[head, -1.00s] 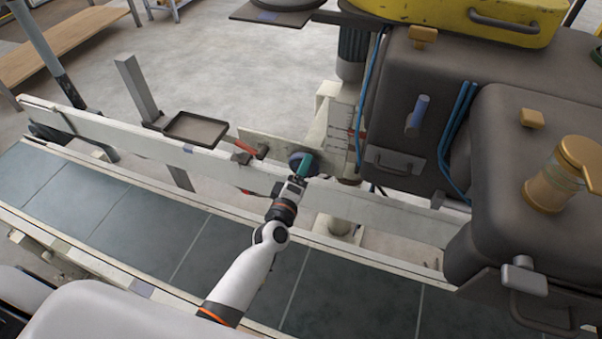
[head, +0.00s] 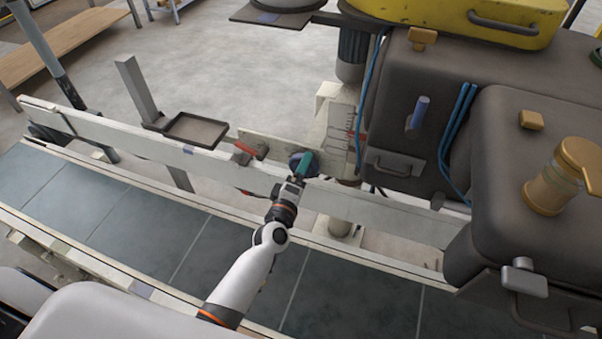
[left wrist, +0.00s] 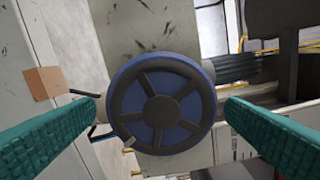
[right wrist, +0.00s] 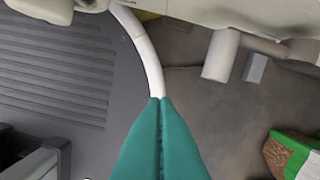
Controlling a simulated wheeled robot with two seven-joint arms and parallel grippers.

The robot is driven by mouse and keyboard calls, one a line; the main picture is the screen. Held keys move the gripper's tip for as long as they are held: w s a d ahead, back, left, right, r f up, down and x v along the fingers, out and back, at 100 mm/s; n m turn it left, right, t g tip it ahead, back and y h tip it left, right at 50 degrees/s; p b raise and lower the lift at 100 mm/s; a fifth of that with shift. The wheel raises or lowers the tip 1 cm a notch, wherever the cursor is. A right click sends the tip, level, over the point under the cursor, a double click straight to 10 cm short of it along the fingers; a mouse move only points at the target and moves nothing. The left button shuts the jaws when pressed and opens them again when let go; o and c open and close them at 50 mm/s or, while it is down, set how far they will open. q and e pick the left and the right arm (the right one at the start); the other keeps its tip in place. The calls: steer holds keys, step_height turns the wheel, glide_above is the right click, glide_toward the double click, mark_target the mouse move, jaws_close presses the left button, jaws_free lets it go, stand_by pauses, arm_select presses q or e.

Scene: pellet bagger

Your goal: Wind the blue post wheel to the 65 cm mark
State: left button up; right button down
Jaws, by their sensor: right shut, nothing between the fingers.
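The blue post wheel (head: 302,160), a round hand wheel with dark spokes and hub, sits at the foot of the post near the middle of the head view. It fills the centre of the left wrist view (left wrist: 133,92). My left gripper (head: 307,168) is at the wheel, its teal fingers open on either side of the rim, with narrow gaps seeming to show. The pale scale plate (head: 341,122) with red marks stands just behind; its figures are too small to read. My right gripper (right wrist: 160,100) is shut and empty, outside the head view.
A conveyor (head: 130,215) with a pale side rail (head: 110,135) runs below the wheel. A red-handled clamp (head: 246,150) and small dark tray (head: 195,131) are left of it. Grey machine housings (head: 415,150) and blue hoses crowd the right.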

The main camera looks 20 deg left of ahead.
arm_select(q)
steer(key=s+b, duration=0.1)
steer(key=s, duration=1.1)
steer(key=shift+a, duration=0.25)
stand_by(0.5)
